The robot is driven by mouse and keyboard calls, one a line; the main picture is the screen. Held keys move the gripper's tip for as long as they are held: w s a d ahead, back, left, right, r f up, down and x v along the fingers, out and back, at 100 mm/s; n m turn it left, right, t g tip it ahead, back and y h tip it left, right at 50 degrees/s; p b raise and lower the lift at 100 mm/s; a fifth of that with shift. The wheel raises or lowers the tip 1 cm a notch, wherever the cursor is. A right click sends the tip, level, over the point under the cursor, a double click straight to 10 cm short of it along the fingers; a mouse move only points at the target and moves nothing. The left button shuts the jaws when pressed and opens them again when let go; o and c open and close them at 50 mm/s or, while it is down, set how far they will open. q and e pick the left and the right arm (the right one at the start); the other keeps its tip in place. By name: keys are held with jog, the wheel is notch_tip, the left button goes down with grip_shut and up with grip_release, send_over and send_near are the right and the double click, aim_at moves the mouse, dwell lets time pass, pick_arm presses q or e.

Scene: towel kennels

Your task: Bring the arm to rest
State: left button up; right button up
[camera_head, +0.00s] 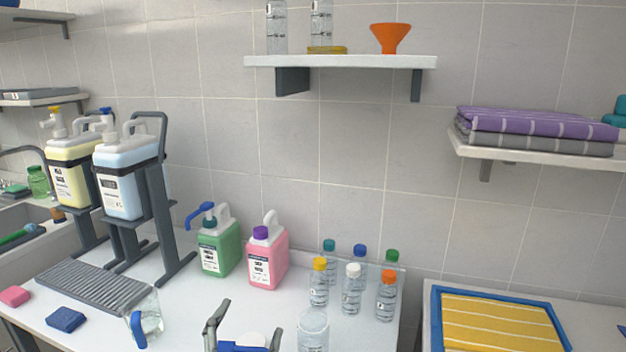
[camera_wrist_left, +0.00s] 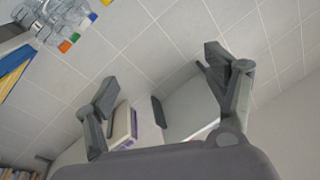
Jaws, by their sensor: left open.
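My left gripper (camera_head: 245,322) shows at the bottom edge of the head view, over the front of the white table. Its two grey fingers stand apart and point up. In the left wrist view the open gripper (camera_wrist_left: 160,72) has nothing between its fingers, with tiled wall beyond. A blue part and a white round thing show between or behind the fingers in the head view; I cannot tell what they are. My right gripper is not in view.
Several capped bottles (camera_head: 352,290), a pink jug (camera_head: 268,262) and a green jug (camera_head: 220,250) stand behind. A blue tray (camera_head: 437,318) holds a yellow towel (camera_head: 500,322) at right.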

pick_arm(q)
jog(key=s+a+f+n+g+y, duration=0.2)
jog(key=s+a+f+g, duration=0.25)
jog(key=f, duration=0.35)
jog(key=s+a+f+n+g+y, duration=0.25)
jog(key=s+f, duration=0.25)
jog(key=f, duration=0.3)
jog(key=s+a+f+g+h, duration=0.1)
jog(key=s+f+g, duration=0.3)
jog(key=s, duration=0.5)
jog(key=s+a+f+g, duration=0.1)
jog(key=s+f+g, duration=0.4)
jog(key=s, duration=0.4)
notch_tip(320, 180, down, 24)
jog(key=s+a+f+g, duration=0.2)
jog(key=s+a+f, duration=0.1)
jog(key=s+f, duration=1.4)
jog(key=shift+s+a+f, duration=0.15)
jog(key=shift+s+f, duration=0.2)
jog(key=shift+f, duration=0.1)
